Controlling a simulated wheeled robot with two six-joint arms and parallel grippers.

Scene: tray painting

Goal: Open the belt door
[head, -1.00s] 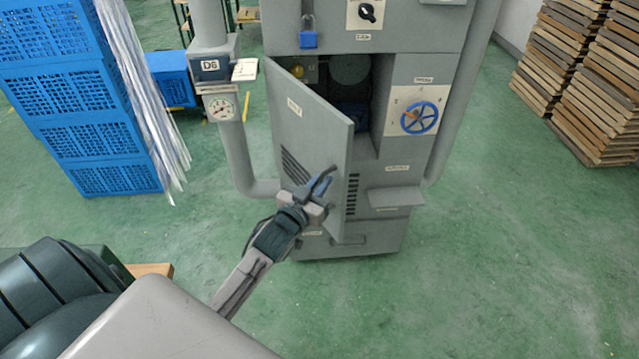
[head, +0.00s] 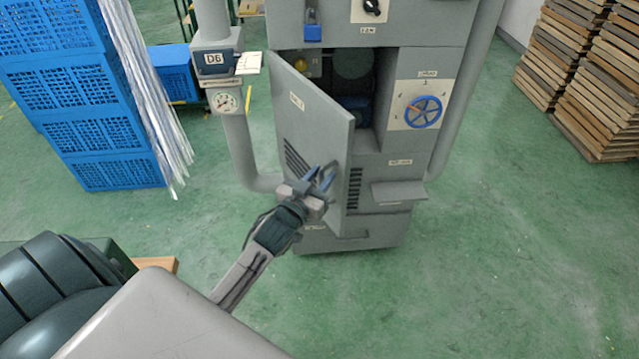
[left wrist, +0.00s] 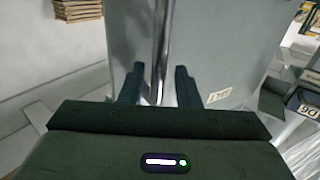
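The belt door (head: 305,125) is a grey panel on the front of the grey machine. It stands partly open, swung out from its left side, and the dark interior (head: 357,105) shows behind its free edge. My left gripper (head: 321,176) is at the lower part of the door's outer face, near the free edge. In the left wrist view a slim upright metal handle (left wrist: 159,45) runs between the two fingers, which stand apart on either side with gaps; the door face (left wrist: 205,40) lies behind it. The left gripper is open. My right gripper is not in view.
A blue handwheel (head: 424,112) and a jutting grey shelf (head: 398,192) are right of the opening. Blue crates (head: 95,110) are at left, stacked boards (head: 590,80) at far right. The green floor between is clear.

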